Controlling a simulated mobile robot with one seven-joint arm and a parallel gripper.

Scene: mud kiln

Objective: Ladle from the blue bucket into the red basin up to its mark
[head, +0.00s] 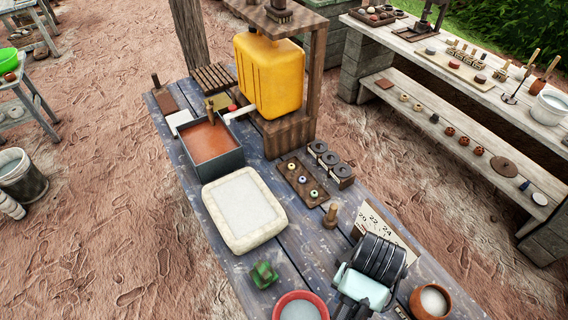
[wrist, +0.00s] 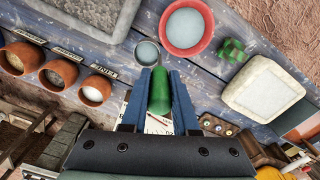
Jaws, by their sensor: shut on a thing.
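My gripper (wrist: 160,88) is shut on the green handle of a ladle (wrist: 160,92). The ladle's small grey cup (wrist: 147,53) points away from my fingers, with a pale surface inside; I cannot tell how full it is. The red basin (wrist: 164,30) is just right of and above the cup in the wrist view, with pale grey content; its mark cannot be made out. In the head view the red basin (head: 300,294) is at the bottom edge, left of my gripper (head: 352,306).
A green block (wrist: 231,50) stands beside the basin, near a pale plaster slab (wrist: 263,88). Several labelled terracotta pots (wrist: 60,73) line the other side. In the head view a yellow tank (head: 268,75) and a grey tray (head: 212,172) stand farther back.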

